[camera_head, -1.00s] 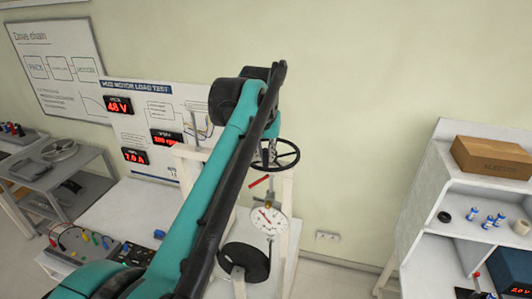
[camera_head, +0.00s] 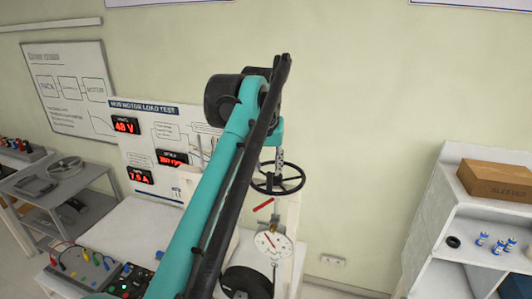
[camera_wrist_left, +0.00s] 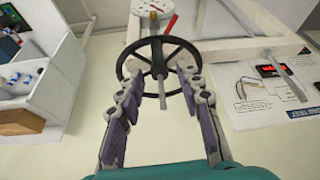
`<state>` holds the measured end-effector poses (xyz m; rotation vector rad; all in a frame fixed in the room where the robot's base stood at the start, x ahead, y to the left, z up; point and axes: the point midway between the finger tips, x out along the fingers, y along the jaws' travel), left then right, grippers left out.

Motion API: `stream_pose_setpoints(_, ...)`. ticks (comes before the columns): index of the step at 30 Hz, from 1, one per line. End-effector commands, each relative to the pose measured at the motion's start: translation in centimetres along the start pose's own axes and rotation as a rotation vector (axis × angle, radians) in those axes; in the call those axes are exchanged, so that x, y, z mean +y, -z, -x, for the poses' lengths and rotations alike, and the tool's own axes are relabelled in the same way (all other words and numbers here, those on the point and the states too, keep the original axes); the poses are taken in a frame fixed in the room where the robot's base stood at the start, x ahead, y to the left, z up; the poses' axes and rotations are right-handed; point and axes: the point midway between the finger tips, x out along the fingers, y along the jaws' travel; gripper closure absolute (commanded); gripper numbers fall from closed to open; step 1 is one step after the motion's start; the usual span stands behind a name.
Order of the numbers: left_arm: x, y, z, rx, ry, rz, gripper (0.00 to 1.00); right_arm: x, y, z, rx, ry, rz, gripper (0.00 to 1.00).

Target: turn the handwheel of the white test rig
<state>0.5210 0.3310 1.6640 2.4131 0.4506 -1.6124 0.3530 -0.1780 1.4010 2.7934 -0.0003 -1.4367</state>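The black spoked handwheel (camera_head: 277,181) sits level on the upright frame of the white test rig (camera_head: 292,215). In the left wrist view the handwheel (camera_wrist_left: 157,68) lies straight ahead of my left gripper (camera_wrist_left: 159,84), with its hub and a grey spindle between the fingers. The two fingers are spread wide apart, their tips near opposite sides of the rim; I cannot tell whether they touch it. In the head view my left gripper (camera_head: 279,156) is just above the wheel, partly hidden behind my teal arm. My right gripper is not in view.
A round white dial (camera_head: 272,244) and a red pointer (camera_head: 263,204) sit below the wheel. The motor load test panel (camera_head: 158,128) stands left, partly behind my arm. A white shelf (camera_head: 455,215) with a cardboard box (camera_head: 495,181) is at right.

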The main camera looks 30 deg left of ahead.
Motion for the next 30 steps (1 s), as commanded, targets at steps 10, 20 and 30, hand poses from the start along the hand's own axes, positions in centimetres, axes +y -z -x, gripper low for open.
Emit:
stream_pose_setpoints(10,0.0,0.0,5.7,0.000,0.000,0.000,0.64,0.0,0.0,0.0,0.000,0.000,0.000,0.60)
stream_pose_setpoints(20,-0.1,0.0,6.2,0.000,0.000,0.000,0.64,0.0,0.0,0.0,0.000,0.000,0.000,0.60)
stream_pose_setpoints(30,-0.1,0.0,6.2,0.000,0.000,0.000,0.64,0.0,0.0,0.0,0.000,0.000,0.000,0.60)
